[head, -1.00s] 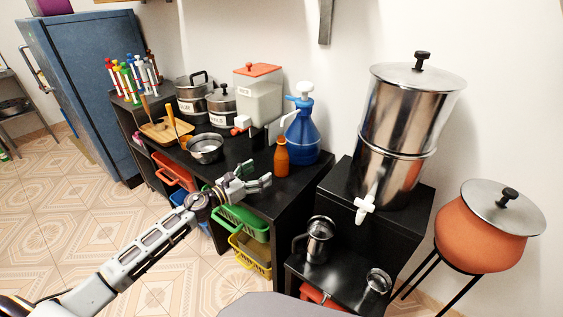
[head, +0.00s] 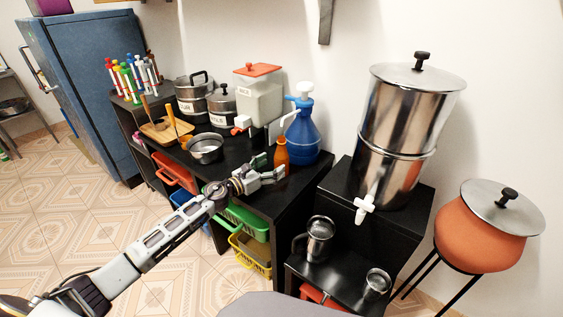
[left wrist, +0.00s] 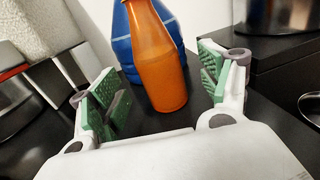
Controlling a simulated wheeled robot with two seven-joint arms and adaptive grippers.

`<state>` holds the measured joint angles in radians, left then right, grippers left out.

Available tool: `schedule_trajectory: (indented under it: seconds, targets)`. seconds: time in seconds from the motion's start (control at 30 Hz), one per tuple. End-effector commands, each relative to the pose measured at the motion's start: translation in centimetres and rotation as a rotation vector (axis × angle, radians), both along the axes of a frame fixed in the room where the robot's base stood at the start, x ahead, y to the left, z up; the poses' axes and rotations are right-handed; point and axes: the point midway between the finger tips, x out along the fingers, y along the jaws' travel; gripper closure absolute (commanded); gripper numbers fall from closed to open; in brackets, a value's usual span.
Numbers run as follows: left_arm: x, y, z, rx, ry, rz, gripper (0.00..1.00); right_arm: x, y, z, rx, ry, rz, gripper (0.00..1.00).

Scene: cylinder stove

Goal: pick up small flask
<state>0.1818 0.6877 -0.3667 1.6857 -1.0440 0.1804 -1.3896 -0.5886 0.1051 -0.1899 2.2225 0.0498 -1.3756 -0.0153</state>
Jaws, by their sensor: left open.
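The small flask (head: 281,153) is an orange bottle with a narrow neck, upright on the black counter in front of a blue jug. It also shows in the left wrist view (left wrist: 158,70), upright between and beyond the open fingers. My left gripper (head: 273,167) is open and empty, just in front of the flask at low height. Its green-padded fingers (left wrist: 160,95) stand on either side of the flask's line in the left wrist view. Whether the pads touch it cannot be told, but a gap shows on both sides. My right gripper is not in view.
The blue jug (head: 304,130) stands right behind the flask. A clear container with an orange lid (head: 258,98) stands to the left, near a metal bowl (head: 205,148). A large steel cylinder (head: 399,125) stands at right on a black stand.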

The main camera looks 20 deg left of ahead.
Motion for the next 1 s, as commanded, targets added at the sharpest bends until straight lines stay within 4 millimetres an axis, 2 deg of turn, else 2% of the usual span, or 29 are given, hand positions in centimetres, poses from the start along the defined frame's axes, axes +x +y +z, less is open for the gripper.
schedule_trajectory:
  seconds: [0.57, 1.0]
  targets:
    - [0.5, -0.2, 0.1, 0.0, 0.0, 0.001, 0.22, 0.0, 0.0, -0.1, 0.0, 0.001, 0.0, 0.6]
    - [2.7, -1.3, 0.4, -0.001, -0.001, 0.001, 0.22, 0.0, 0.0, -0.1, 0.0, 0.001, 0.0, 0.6]
